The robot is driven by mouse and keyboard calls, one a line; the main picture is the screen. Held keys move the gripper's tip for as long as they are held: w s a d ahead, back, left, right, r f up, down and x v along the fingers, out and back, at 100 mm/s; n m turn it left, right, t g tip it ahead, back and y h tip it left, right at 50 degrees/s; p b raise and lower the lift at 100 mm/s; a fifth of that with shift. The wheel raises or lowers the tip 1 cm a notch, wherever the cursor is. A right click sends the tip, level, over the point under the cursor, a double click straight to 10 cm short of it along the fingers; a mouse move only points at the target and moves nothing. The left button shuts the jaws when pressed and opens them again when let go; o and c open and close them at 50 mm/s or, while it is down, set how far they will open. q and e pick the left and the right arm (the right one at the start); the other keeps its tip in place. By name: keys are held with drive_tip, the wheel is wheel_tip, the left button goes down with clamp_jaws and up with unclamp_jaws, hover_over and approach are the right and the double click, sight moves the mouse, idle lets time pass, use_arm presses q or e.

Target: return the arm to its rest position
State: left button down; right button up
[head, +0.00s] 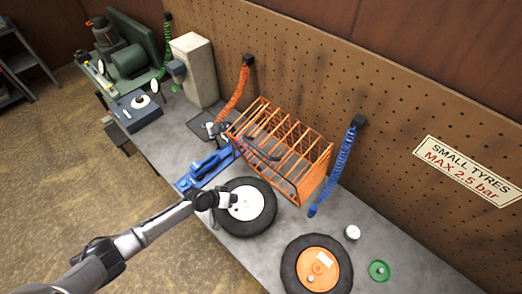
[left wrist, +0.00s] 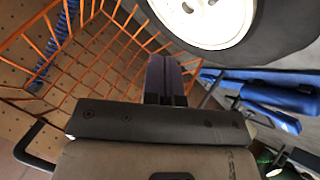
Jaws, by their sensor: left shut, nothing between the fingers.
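My left arm comes in from the lower left in the head view. Its gripper (head: 228,200) is over the left side of a black tyre with a white hub (head: 262,220) that lies on the grey bench (head: 375,245). In the left wrist view the fingers (left wrist: 165,78) are shut together with nothing between them. The white-hubbed tyre (left wrist: 275,45) fills the top right there, and I cannot tell whether the gripper touches it. My right gripper is not in view.
An orange wire cage (head: 318,165) stands just behind the wheel. A blue tool (head: 208,165) lies to its left. A tyre with an orange hub (head: 318,270) and a green disc (head: 379,270) lie to the right. The floor (head: 60,170) left of the bench looks clear.

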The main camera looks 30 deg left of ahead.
use_arm(q)
drive_tip(key=shift+s+f+m+g, duration=0.6)
drive_tip(key=shift+s+f+g, duration=0.15)
drive_tip(key=shift+s+g, duration=0.25)
drive_tip(key=s+d+r+m+y, duration=0.2)
drive_tip(key=s+r, duration=0.1)
drive_tip(key=r, duration=0.4)
drive_tip(key=s+d+r+m+y, duration=0.2)
drive_tip(key=r, duration=0.4)
drive_tip(key=s+d+r+m+y, duration=0.2)
drive_tip(key=s+d+r, duration=0.1)
drive_tip(key=r, duration=0.4)
drive_tip(key=s+d+f+n+g, duration=0.1)
drive_tip(key=s, duration=0.7)
drive_tip(key=s+d+f+n+g+h+p, duration=0.1)
drive_tip(key=s, duration=0.8)
drive_tip(key=shift+d+n+p, duration=0.15)
drive_tip(key=shift+n+p, duration=0.15)
drive_tip(key=shift+n, duration=0.1)
drive_tip(key=shift+s+f, duration=0.1)
